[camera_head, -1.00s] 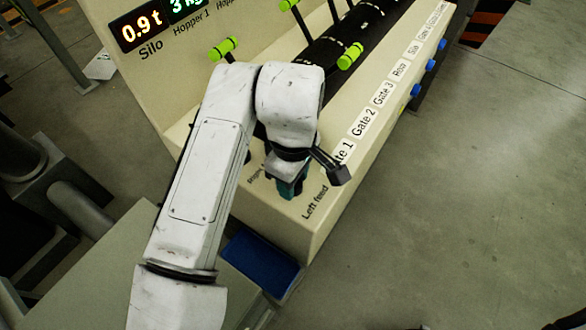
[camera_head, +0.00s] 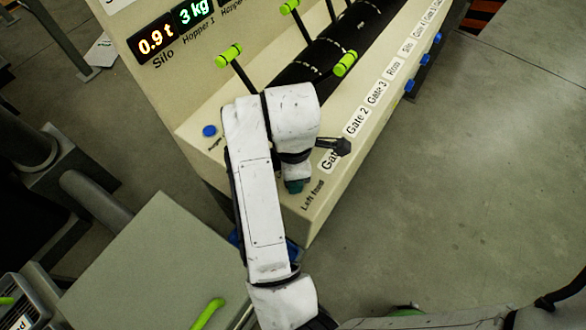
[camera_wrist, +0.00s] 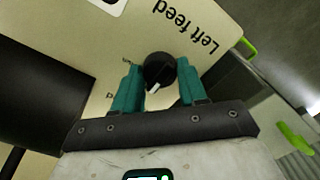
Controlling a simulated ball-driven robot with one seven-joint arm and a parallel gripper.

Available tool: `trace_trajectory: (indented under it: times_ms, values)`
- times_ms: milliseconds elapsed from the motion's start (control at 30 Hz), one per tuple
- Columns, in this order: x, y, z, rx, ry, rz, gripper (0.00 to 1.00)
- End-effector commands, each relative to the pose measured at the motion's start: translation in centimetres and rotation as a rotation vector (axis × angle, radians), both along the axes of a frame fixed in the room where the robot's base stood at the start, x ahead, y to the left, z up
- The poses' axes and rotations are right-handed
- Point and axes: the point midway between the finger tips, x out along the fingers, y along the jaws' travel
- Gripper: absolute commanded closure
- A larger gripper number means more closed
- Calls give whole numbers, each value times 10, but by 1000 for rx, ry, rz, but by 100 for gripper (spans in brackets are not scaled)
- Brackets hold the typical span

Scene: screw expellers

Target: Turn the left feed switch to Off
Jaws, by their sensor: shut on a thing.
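The left feed switch (camera_wrist: 158,68) is a round black knob with a white pointer mark, beside the "Left feed" label on the cream panel. In the wrist view my gripper (camera_wrist: 161,84) has its teal fingers on either side of the knob, shut on it. The pointer mark faces down and slightly left in that view. Part of the lettering around the knob is hidden by the fingers. In the head view my gripper (camera_head: 294,186) is at the near end of the panel, above the "Left feed" label, and hides the knob.
Blue buttons (camera_head: 425,59) and gate labels run along the panel's right edge. Black levers with green handles (camera_head: 345,63) stand beyond my arm. Another blue button (camera_head: 209,131) is left of my arm. Open floor (camera_head: 460,170) lies to the right.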

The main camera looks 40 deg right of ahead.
Motion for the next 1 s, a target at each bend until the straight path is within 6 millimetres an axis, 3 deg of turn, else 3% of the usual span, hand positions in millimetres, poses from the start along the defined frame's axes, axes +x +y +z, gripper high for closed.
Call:
trace_trajectory:
  times_ms: [567, 600, 833, 1000]
  values:
    - [1, 1, 1, 0, -4, 35, 89]
    - [1, 1, 1, 0, -4, 34, 55]
    - [1, 1, 0, 1, -3, 33, 33]
    - [0, 0, 0, 0, -1, 32, 33]
